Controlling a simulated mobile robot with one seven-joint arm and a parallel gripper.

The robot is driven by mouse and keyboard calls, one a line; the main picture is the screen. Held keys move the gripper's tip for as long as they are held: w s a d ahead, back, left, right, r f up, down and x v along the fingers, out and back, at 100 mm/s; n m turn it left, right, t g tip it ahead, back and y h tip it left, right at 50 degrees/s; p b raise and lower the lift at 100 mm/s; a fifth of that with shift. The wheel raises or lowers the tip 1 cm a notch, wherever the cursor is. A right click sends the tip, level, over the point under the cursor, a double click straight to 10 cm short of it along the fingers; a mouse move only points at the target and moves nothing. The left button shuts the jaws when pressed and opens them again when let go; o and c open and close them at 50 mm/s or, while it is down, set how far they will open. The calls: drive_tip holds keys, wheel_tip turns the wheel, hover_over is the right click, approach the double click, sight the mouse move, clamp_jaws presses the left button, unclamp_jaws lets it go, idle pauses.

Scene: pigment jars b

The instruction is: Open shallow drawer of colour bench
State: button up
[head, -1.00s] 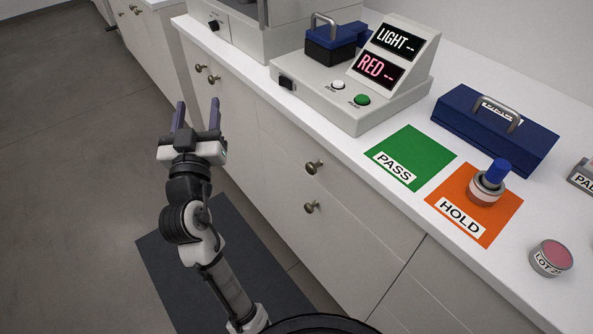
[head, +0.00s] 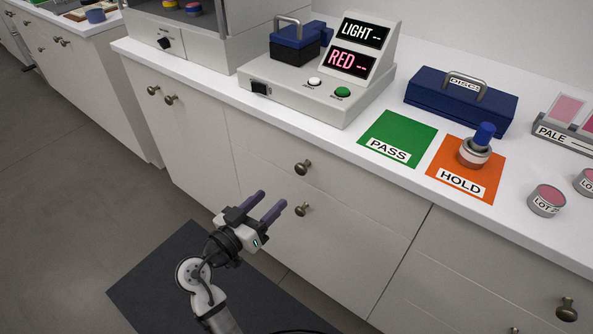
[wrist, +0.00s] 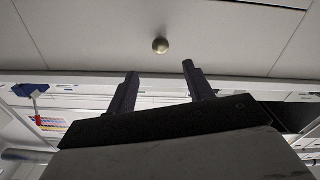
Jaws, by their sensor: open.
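The colour bench (head: 270,122) is a pale cabinet with a white top. Its upper, shallower drawer front (head: 265,148) sits flush, with one round brass knob (head: 302,167). A second knob (head: 302,209) sits just below, on the deeper front. My gripper (head: 272,200) is open and empty, in front of and to the left of these knobs, apart from the bench, fingers pointing toward it. In the wrist view one knob (wrist: 160,45) shows ahead, between and beyond the two open fingertips (wrist: 160,72).
On the bench top are a grey device with LIGHT and RED displays (head: 358,62), a green PASS mat (head: 398,130), an orange HOLD mat (head: 488,190) bearing a blue-topped jar (head: 475,150), and a blue case (head: 430,92). A dark floor mat (head: 180,275) lies below. Floor to the left is clear.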

sight(299, 172)
drive_tip(key=p+x, duration=0.3)
drive_tip(key=x, duration=1)
drive_tip(key=shift+w, duration=0.1)
clamp_jaws()
